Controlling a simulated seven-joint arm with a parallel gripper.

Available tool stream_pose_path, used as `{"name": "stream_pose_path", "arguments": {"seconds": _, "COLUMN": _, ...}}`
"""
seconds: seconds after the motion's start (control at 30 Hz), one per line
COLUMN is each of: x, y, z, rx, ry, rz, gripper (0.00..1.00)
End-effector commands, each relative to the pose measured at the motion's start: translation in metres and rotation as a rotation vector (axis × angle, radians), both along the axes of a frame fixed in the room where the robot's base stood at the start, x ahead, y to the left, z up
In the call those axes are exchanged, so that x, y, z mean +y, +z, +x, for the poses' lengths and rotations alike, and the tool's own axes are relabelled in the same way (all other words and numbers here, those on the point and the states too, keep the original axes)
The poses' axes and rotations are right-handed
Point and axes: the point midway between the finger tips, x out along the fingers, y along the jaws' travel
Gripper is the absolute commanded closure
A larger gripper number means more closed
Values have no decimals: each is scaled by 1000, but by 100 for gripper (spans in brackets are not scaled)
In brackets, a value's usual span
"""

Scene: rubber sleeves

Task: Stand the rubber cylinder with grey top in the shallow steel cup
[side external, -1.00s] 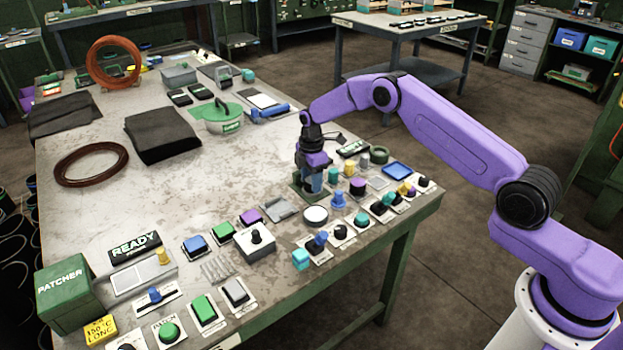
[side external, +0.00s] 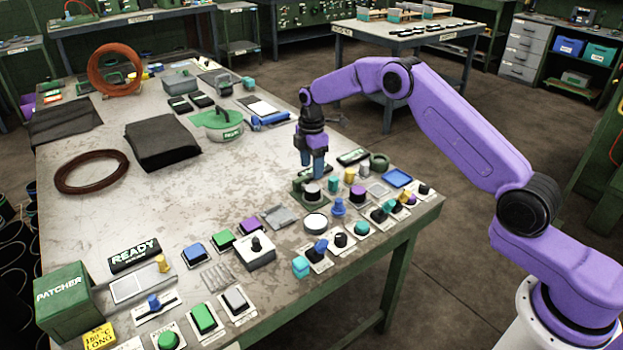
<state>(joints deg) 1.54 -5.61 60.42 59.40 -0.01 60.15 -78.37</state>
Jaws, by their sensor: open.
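A short dark cylinder with a grey top (side external: 312,190) stands upright on a low green block near the table's right edge. My gripper (side external: 313,172) points down just above it, open and empty, with its blue fingers apart from the cylinder as far as I can see. A round, pale, dark-rimmed shallow dish (side external: 316,222) lies just in front of the green block. It may be the steel cup, but it is too small to be sure. What seats the cylinder on the block is hard to make out.
A purple-topped cylinder (side external: 357,193), a teal cylinder (side external: 333,184) and a blue peg (side external: 338,207) stand close on the right.

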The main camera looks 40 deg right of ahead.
Motion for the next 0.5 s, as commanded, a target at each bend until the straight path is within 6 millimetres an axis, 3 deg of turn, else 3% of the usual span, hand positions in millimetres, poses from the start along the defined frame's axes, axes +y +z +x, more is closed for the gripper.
{"name": "stream_pose_path", "arguments": {"seconds": 0.2, "x": 0, "y": 32, "z": 0, "rx": -1, "ry": 0, "rz": 0, "gripper": 39}}
{"name": "stream_pose_path", "arguments": {"seconds": 0.5, "x": 0, "y": 42, "z": 0, "rx": 0, "ry": 0, "rz": 0, "gripper": 39}}
